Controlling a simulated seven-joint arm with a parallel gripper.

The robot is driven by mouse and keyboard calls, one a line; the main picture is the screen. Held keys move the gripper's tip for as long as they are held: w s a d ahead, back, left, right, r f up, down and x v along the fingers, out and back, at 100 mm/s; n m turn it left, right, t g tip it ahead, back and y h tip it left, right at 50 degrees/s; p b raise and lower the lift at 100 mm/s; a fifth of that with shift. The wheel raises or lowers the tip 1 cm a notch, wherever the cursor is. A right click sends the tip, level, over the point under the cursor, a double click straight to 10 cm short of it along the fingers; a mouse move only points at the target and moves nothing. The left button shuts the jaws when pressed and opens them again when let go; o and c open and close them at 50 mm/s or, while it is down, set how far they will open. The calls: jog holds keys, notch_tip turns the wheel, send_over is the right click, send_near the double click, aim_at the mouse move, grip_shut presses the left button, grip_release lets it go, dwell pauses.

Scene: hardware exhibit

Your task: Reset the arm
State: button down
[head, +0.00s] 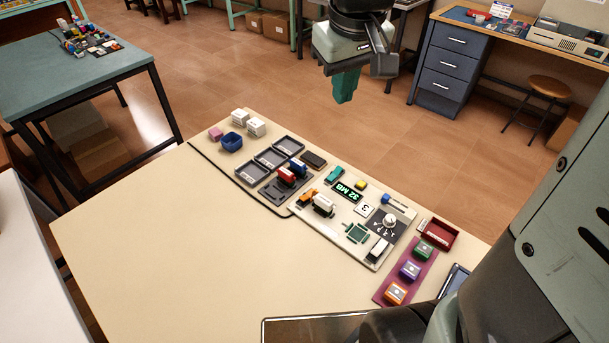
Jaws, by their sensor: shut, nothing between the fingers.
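My gripper (345,86) hangs at the top of the head view, above and beyond the far edge of the cream table (150,240). Its teal fingers are together, with nothing between them. It is clear of everything on the table. My arm comes in from the right side of the view.
The table's near left is bare.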

jog(key=s+d+r+m+t, duration=0.1)
jog(key=s+r+m, duration=0.1)
jog(key=s, duration=0.6)
jog(key=s+d+r+m+t, duration=0.1)
jog(key=s+r, duration=0.3)
jog(key=s, duration=0.5)
jog(key=shift+r+m, duration=0.3)
jog(key=shift+m, duration=0.1)
